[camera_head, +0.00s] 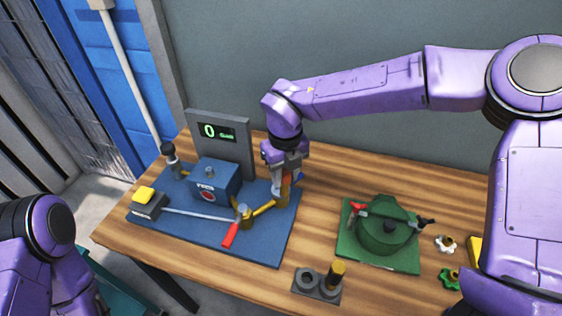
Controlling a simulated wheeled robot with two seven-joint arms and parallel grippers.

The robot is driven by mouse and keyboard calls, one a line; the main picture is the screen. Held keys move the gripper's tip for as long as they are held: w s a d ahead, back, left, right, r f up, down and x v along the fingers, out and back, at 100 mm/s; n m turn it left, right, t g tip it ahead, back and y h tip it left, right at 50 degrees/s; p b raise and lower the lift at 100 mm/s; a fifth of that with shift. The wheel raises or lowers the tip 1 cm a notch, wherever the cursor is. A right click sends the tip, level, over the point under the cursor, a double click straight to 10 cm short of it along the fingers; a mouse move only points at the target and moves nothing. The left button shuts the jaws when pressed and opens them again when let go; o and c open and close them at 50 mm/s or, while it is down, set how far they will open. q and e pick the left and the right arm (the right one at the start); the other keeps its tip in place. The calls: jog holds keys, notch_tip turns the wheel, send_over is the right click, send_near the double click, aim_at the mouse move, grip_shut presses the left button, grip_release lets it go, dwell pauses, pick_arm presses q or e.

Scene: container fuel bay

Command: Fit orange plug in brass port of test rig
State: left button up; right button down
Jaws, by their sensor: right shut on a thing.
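The test rig stands on a blue base plate (205,237) on the left half of the table, with a blue block and a grey display panel (243,153) reading 0. My right gripper (284,178) points down over the rig's right side and is shut on the orange plug (298,179), of which only a small part shows beside the fingers. The brass port (282,196) is right below the fingers, at the end of the brass pipe. I cannot tell whether plug and port touch. Only a link of my left arm shows at the lower left; its gripper is out of view.
A red-handled lever (230,234) lies near the rig's front edge. A yellow button box (147,202) is at its left. A green round vessel (382,236) on a green plate stands right. A dark holder (312,285) with a brass piece is in front. Bare wood lies between.

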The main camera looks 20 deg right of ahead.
jog(key=shift+w+f, duration=0.1)
jog(key=shift+f, duration=0.3)
jog(key=shift+w+f+b, duration=0.3)
jog(key=shift+w+f, duration=0.25)
jog(key=shift+w, duration=0.2)
pick_arm(q)
jog(key=shift+w+f+p, duration=0.3)
jog(key=shift+w+p, duration=0.15)
jog(key=shift+w, duration=0.05)
pick_arm(e)
jog(key=shift+w+f, duration=0.15)
jog(key=shift+w, duration=0.55)
jog(key=shift+s, duration=0.1)
jog(key=shift+f, duration=0.1)
